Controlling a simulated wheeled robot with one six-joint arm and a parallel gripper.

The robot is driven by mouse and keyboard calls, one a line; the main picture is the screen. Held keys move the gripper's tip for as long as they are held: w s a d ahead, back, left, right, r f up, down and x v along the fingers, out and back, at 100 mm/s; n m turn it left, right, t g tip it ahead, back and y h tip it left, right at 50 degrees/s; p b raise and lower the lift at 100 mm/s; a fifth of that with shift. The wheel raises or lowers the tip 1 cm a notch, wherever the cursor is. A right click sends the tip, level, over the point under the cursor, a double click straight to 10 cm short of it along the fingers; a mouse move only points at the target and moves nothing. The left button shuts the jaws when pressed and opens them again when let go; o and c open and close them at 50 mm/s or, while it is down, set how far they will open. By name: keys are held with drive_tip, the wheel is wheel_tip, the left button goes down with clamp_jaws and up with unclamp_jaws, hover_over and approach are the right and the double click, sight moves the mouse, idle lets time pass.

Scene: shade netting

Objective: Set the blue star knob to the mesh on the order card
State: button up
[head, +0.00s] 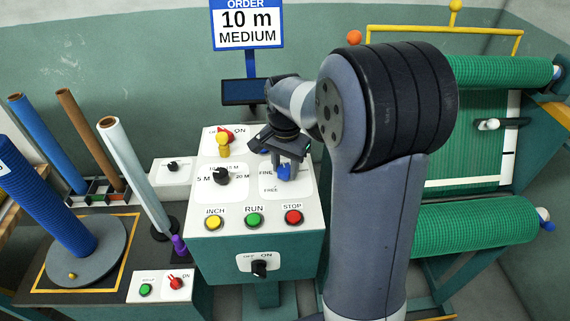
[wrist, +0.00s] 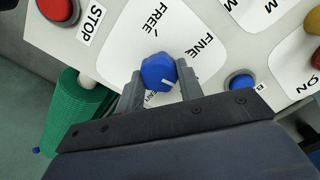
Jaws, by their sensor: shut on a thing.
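The order card (head: 247,25) at the top of the head view reads "10 m MEDIUM". The blue star knob (head: 284,173) sits on the right of the console's sloping panel, partly covered by my gripper (head: 285,163). In the wrist view the blue knob (wrist: 157,68) is between the two fingers of my gripper (wrist: 159,82), which is shut on it. A short white mark on the knob points down and right in that view. The labels FREE and FINE show around it; another label below the knob is mostly hidden and I cannot read it.
The console panel also has a black length knob (head: 221,176), a yellow-and-red switch (head: 223,141), and INCH (head: 215,222), RUN (head: 254,219) and STOP (head: 293,217) buttons. Another blue button (wrist: 240,82) is close to my gripper. Green netting rolls (head: 475,225) stand at right.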

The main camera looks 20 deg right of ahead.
sight(285, 168)
drive_tip(key=shift+m, duration=0.9)
drive_tip(key=o, duration=1)
wheel_tip(285, 168, up, 11)
drive_tip(key=shift+b, duration=0.3)
drive_tip(key=shift+f, duration=0.2)
wheel_tip(285, 168, down, 11)
drive_tip(key=shift+r+p, duration=0.1)
drive_tip(key=shift+p, duration=0.25)
